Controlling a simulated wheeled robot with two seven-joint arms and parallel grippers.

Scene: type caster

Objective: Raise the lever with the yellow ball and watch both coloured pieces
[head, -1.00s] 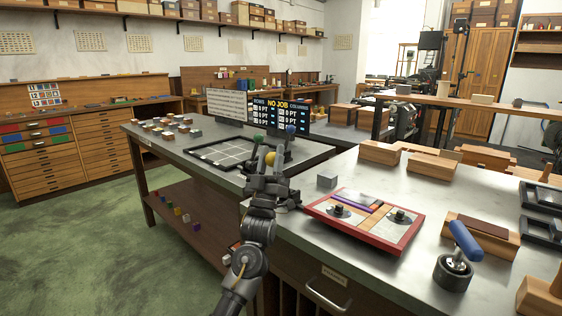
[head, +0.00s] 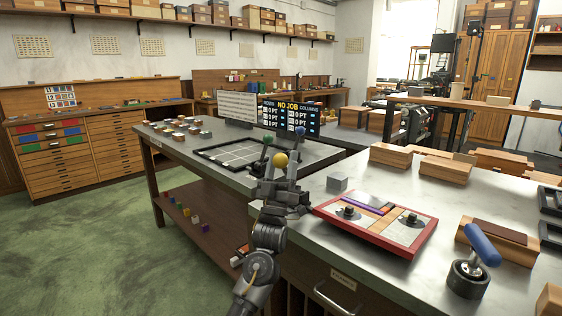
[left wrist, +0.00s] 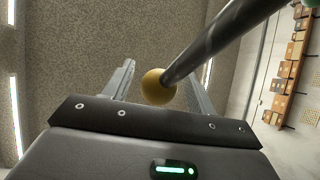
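The yellow ball (head: 281,160) is at the end of a dark lever rod (left wrist: 222,40). In the left wrist view the ball (left wrist: 158,87) sits between the two fingers of my left gripper (left wrist: 160,93), with a narrow gap showing on each side. In the head view my left gripper (head: 280,172) is open, its fingers spread just below the ball. A green ball (head: 266,139) and a blue ball (head: 301,131) stand behind it. A red-framed tray (head: 345,233) on the right bench holds a purple piece (head: 363,202) and an orange piece (head: 386,209). My right gripper is not in view.
A grey cube (head: 337,183) lies near the gripper's right. A blue-handled roller (head: 475,262) and wooden blocks (head: 391,155) stand on the right bench. A black-framed grid (head: 235,151) lies on the left bench, before a NO JOB display (head: 290,116).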

